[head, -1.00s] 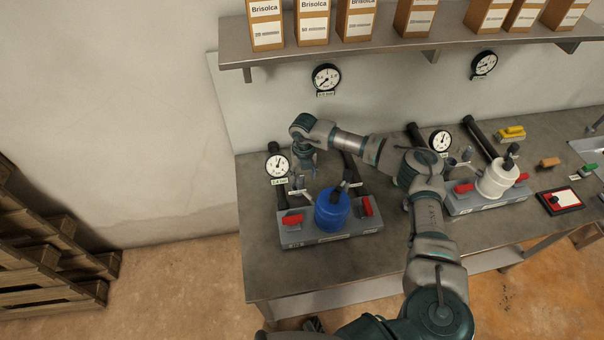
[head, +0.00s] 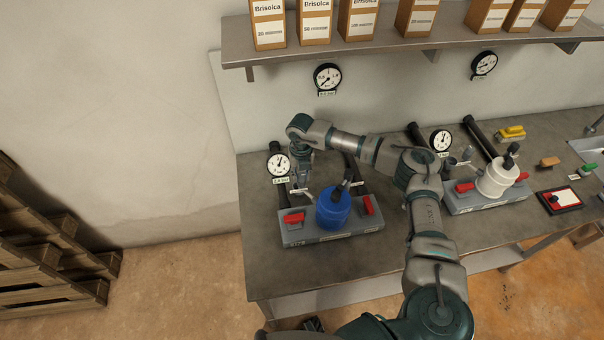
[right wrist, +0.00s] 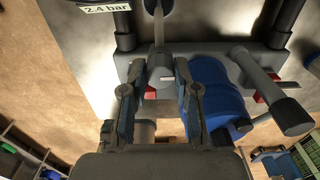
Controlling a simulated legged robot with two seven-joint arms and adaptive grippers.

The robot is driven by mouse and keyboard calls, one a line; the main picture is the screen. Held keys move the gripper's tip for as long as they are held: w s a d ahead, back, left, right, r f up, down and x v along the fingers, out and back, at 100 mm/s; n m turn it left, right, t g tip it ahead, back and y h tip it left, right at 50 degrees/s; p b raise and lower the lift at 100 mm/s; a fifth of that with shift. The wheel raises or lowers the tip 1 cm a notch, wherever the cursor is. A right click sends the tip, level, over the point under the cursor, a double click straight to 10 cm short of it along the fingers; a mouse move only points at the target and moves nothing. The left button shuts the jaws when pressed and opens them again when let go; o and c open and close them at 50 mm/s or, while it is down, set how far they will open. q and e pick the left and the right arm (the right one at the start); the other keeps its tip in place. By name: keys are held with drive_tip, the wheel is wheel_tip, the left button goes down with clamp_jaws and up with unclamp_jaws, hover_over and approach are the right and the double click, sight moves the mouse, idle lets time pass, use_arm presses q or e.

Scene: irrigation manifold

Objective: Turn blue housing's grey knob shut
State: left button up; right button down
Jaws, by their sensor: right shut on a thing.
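The blue housing (head: 333,209) stands upright on a grey manifold block (head: 318,236) at the left of the bench. It also shows in the right wrist view (right wrist: 212,88), to the right of my fingers. My right gripper (head: 301,184) reaches down behind and left of the housing. In the right wrist view my right gripper (right wrist: 155,78) has one finger on either side of the grey knob (right wrist: 160,66) and is shut on it. The fingers partly hide the knob. My left gripper is not in view.
Red handles (head: 293,219) sit on the block beside the housing. A pressure gauge (head: 278,164) stands behind it at left. A white housing (head: 496,178) on a second block is at right. A shelf with boxes (head: 357,20) overhangs the back. The bench's front left is clear.

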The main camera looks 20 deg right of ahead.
drive_tip(key=shift+a+f, duration=0.1)
drive_tip(key=shift+a, duration=0.05)
drive_tip(key=shift+n, duration=0.5)
drive_tip(key=shift+d+n+b, duration=0.25)
drive_tip(key=shift+n+b, duration=0.05)
drive_tip(key=shift+n, duration=0.8)
drive_tip(key=n, duration=0.2)
drive_tip(key=shift+f+n+b, duration=0.1)
drive_tip(key=shift+n+b, duration=0.2)
drive_tip(key=shift+n, duration=0.1)
drive_tip(key=shift+a+n, duration=0.1)
drive_tip(key=shift+n, duration=0.7)
drive_tip(key=n+b, duration=0.1)
drive_tip(key=n, duration=0.3)
drive_tip(key=shift+n+b, duration=0.3)
drive_tip(key=n+b, duration=0.1)
drive_tip(key=n, duration=0.2)
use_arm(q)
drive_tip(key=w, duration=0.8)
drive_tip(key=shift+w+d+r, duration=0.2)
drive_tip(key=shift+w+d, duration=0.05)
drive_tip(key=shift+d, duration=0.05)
use_arm(e)
drive_tip(key=shift+n, duration=1.4)
